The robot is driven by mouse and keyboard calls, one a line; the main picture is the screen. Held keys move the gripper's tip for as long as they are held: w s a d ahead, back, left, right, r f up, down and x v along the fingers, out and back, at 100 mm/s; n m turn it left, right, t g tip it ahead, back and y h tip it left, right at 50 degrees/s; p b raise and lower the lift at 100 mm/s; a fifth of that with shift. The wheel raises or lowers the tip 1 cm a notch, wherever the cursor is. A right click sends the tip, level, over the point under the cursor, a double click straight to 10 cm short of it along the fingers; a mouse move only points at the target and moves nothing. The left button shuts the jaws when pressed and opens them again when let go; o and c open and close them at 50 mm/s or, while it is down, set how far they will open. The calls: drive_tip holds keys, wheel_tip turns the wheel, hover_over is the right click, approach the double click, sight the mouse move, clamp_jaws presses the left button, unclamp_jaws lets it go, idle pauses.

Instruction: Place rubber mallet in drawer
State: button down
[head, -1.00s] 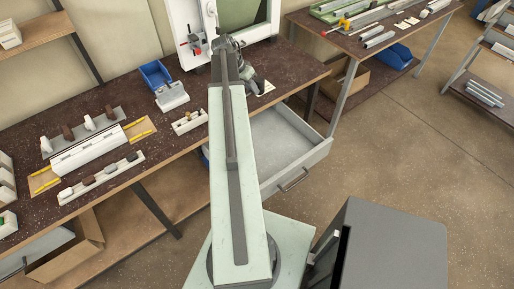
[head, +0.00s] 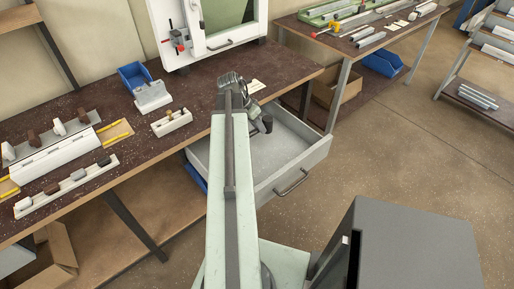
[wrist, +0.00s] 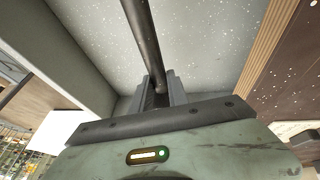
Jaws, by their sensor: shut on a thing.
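My gripper (wrist: 158,92) is shut on the dark, rod-like handle of the rubber mallet (wrist: 142,40) in the wrist view. The handle runs up out of the top of that picture, and the mallet's head does not show there. In the head view my gripper (head: 262,120) is at the bench's front edge, over the back part of the open drawer (head: 312,162). The drawer is pale grey, and the part of its floor that shows is bare. My arm hides part of the drawer. The speckled grey drawer floor also shows below the handle in the wrist view (wrist: 215,45).
The dark bench top (head: 110,110) carries a blue bin (head: 134,76), a white block fixture (head: 172,122) and a white-framed machine (head: 158,35). A grey cabinet (head: 415,245) stands at the front right. The floor right of the drawer is clear.

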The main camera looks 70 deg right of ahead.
wheel_tip(320, 180, down, 7)
drive_tip(key=b, duration=0.5)
drive_tip(key=shift+r, duration=0.4)
drive_tip(key=shift+f, duration=0.1)
drive_tip(key=c, duration=1.7)
unclamp_jaws()
drive_tip(key=shift+f, duration=0.1)
drive_tip(key=o, duration=0.4)
